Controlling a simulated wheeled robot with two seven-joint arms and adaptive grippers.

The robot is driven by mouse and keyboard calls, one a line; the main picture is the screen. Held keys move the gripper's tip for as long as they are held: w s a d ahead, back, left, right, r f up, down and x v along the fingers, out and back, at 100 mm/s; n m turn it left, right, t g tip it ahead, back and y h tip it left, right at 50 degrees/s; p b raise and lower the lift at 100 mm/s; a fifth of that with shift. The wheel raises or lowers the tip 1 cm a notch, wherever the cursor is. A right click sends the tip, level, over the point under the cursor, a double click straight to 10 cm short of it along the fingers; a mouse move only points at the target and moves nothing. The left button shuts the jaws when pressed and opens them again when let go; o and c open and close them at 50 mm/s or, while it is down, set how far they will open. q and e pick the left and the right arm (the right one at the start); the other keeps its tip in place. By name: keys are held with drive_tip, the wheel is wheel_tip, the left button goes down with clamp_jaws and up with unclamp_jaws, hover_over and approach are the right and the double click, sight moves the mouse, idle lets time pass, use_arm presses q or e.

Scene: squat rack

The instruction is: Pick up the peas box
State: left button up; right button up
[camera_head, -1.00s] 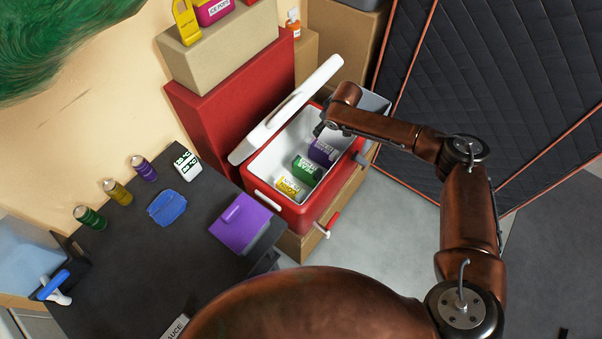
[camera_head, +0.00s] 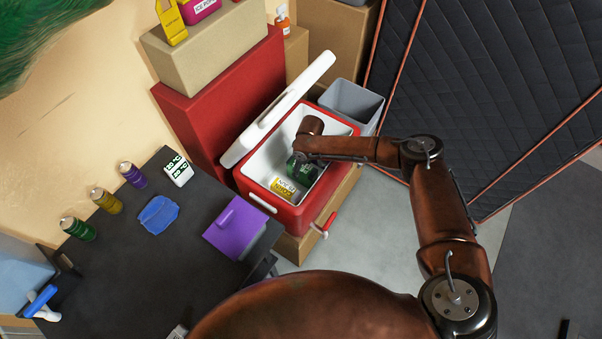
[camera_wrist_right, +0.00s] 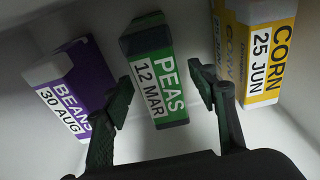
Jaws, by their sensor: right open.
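The peas box (camera_wrist_right: 157,72) is green with a white label reading PEAS 12 MAR. In the right wrist view it stands between the two open fingers of my right gripper (camera_wrist_right: 164,100), with a gap on each side; whether the fingers are level with it is unclear. In the head view the peas box (camera_head: 305,171) shows partly below my right wrist, inside the red and white cooler (camera_head: 263,189). My right gripper's fingers are mostly hidden there. My left gripper is not in view.
The purple beans box (camera_wrist_right: 72,88) is on the left and the yellow corn box (camera_wrist_right: 258,48) on the right in the wrist view. The cooler's white lid (camera_head: 277,110) stands open. A grey bin (camera_head: 352,104) is behind the cooler; a dark table (camera_head: 150,262) is to its left.

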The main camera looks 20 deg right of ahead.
drive_tip(key=shift+w+a+f, duration=0.1)
drive_tip(key=shift+f, duration=0.4)
drive_tip(key=shift+r, duration=0.15)
drive_tip(key=shift+c, duration=0.5)
clamp_jaws()
